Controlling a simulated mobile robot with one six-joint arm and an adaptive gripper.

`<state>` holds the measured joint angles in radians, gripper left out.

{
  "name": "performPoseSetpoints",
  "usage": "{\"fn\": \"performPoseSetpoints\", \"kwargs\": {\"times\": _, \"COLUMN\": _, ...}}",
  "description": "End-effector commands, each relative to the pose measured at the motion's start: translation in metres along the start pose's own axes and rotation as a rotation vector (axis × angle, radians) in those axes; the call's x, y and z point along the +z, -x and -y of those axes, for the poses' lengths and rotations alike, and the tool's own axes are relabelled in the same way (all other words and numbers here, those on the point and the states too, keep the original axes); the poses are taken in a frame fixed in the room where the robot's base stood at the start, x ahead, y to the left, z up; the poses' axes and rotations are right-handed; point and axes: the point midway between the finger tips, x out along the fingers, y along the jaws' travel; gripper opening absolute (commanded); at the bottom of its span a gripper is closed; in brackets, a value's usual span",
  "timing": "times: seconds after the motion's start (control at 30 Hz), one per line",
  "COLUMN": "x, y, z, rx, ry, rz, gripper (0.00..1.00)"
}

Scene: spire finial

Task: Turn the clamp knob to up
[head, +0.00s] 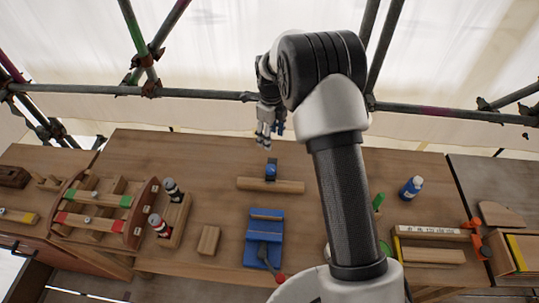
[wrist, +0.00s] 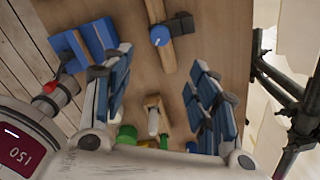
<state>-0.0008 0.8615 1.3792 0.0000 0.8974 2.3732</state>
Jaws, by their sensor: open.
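The clamp knob (head: 271,171) is a small round blue knob on a dark clamp body, at a wooden bar (head: 285,186) in the middle of the bench. In the wrist view the blue knob (wrist: 160,36) shows at the top centre, beside its dark body (wrist: 182,25). A small pale mark is on it, but I cannot tell which way it points. My gripper (head: 269,140) is above the bench, beyond the knob in the head view. In the wrist view my gripper (wrist: 160,88) is open, its blue-padded fingers wide apart, empty and clear of the knob.
A blue vise (head: 264,232) with a red-ended handle stands in front of the bar. A wooden block (head: 208,240), bottles in a rack (head: 178,222) and a slotted wooden frame (head: 100,215) are left. A blue bottle (head: 411,187) is right. Scaffold poles (head: 200,91) run behind the bench.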

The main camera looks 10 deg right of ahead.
Motion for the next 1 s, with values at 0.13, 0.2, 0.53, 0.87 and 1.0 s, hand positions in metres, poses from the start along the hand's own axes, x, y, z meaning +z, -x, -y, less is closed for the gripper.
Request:
{"fn": "performPoseSetpoints", "kwargs": {"times": 0.13, "x": 0.0, "y": -0.015, "z": 0.0, "rx": 0.005, "ry": -0.023, "rz": -0.005, "gripper": 0.54}}
{"fn": "performPoseSetpoints", "kwargs": {"times": 0.2, "x": 0.0, "y": -0.025, "z": 0.0, "rx": 0.005, "ry": -0.022, "rz": -0.005, "gripper": 0.54}}
{"fn": "performPoseSetpoints", "kwargs": {"times": 0.53, "x": -0.001, "y": -0.096, "z": -0.001, "rx": 0.005, "ry": -0.02, "rz": -0.005, "gripper": 0.54}}
{"fn": "performPoseSetpoints", "kwargs": {"times": 0.87, "x": -0.001, "y": -0.158, "z": -0.001, "rx": 0.004, "ry": -0.019, "rz": -0.004, "gripper": 0.54}}
{"fn": "performPoseSetpoints", "kwargs": {"times": 1.0, "x": 0.0, "y": -0.172, "z": 0.0, "rx": 0.003, "ry": -0.019, "rz": -0.002, "gripper": 0.54}}
